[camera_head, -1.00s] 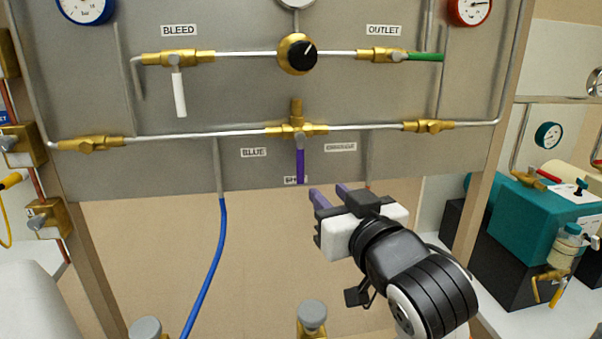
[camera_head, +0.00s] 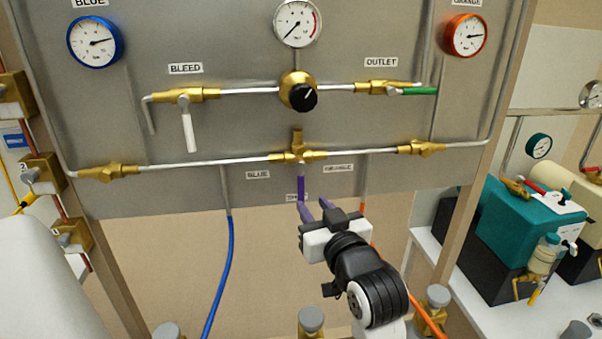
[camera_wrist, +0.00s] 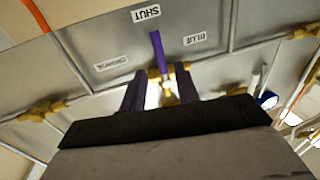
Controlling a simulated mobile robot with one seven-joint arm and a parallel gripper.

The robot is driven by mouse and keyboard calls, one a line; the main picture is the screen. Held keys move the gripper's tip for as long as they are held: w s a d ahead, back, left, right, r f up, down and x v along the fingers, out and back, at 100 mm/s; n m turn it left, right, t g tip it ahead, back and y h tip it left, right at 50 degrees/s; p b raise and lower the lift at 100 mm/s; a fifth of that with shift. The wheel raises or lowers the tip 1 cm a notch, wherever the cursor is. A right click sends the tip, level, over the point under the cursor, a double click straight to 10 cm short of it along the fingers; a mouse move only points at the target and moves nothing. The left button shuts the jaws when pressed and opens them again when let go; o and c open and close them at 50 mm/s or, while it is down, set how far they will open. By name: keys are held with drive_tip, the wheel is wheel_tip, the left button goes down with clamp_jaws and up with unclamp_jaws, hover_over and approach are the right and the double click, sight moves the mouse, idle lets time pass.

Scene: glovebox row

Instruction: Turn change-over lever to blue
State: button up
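The change-over lever (camera_head: 301,188) is a purple handle hanging straight down from a brass valve (camera_head: 298,154) on the grey panel. It points at the SHUT label (camera_head: 292,197), which it partly covers in the head view. The BLUE label (camera_head: 258,174) is to its left and the ORANGE label (camera_head: 338,168) to its right. My gripper (camera_head: 316,208) is open, with its two purple fingers apart, just below and right of the lever's tip. In the wrist view, the lever (camera_wrist: 157,50) appears between and beyond the fingertips (camera_wrist: 160,74). I cannot tell whether they touch.
A white-handled BLEED valve (camera_head: 187,125), a black regulator knob (camera_head: 302,97) and a green-handled OUTLET valve (camera_head: 415,91) sit above. A blue hose (camera_head: 222,270) hangs left, and an orange hose (camera_head: 420,310) runs behind my arm. A teal pump (camera_head: 525,230) stands at right.

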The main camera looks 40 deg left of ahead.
sight(302, 191)
drive_tip(key=p+x, duration=0.1)
drive_tip(key=x, duration=0.7)
drive_tip(key=shift+f+p, duration=0.1)
drive_tip(key=shift+p, duration=0.2)
drive_tip(key=shift+d, duration=0.1)
drive_tip(key=shift+c, duration=0.4)
clamp_jaws()
